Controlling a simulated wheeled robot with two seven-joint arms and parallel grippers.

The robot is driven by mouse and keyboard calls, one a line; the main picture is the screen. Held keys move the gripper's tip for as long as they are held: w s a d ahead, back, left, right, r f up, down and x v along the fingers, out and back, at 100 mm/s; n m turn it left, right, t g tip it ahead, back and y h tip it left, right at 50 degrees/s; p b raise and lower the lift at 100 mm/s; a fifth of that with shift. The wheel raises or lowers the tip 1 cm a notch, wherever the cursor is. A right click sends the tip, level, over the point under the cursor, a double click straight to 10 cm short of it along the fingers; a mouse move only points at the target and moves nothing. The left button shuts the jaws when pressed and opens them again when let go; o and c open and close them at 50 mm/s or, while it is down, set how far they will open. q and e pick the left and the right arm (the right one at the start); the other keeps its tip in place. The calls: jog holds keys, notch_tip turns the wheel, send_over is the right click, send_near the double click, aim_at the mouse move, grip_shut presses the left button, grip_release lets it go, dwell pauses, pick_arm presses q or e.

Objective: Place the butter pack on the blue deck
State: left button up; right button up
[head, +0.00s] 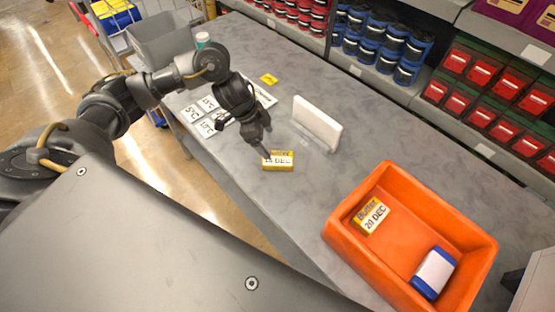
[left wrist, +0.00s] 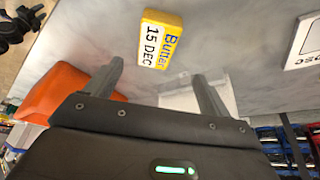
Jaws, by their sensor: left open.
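A yellow and white butter pack (head: 278,161) marked 15 DEC lies on the grey table. It also shows in the left wrist view (left wrist: 161,39), beyond my fingertips. My left gripper (head: 266,147) is close above the pack's back left side in the head view. In the left wrist view my left gripper (left wrist: 158,80) is open, with nothing between its fingers. A second butter pack (head: 371,216), marked 20 DEC, lies in the orange crate (head: 345,248). A dark part at the wrist view's left edge looks like my right gripper (left wrist: 17,27); its jaws are unclear. No blue deck is clearly identifiable.
A white upright plate (head: 317,122) stands behind the pack. A blue and white block (head: 434,272) lies in the crate. Temperature cards (head: 207,103) and a grey bin (head: 162,38) are at the left. Stocked shelves (head: 390,45) line the back. Table between pack and crate is clear.

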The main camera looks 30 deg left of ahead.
aim_at(278, 157)
pick_arm(q)
jog(key=x, duration=0.4)
jog(key=shift+d+f, duration=0.1)
jog(key=shift+f, duration=0.15)
jog(key=shift+s+d+f+p, duration=0.1)
jog(key=shift+d+f+p, duration=0.2)
jog(key=shift+p, duration=0.3)
jog(key=x, duration=0.2)
jog(key=p+x, duration=0.1)
jog(key=shift+s+d+f, duration=0.1)
jog(key=shift+f, duration=0.25)
jog(key=shift+d+f, duration=0.1)
jog(key=shift+f, duration=0.25)
jog(key=shift+f, duration=0.15)
jog(key=c, duration=1.1)
jog(key=shift+c, duration=1.1)
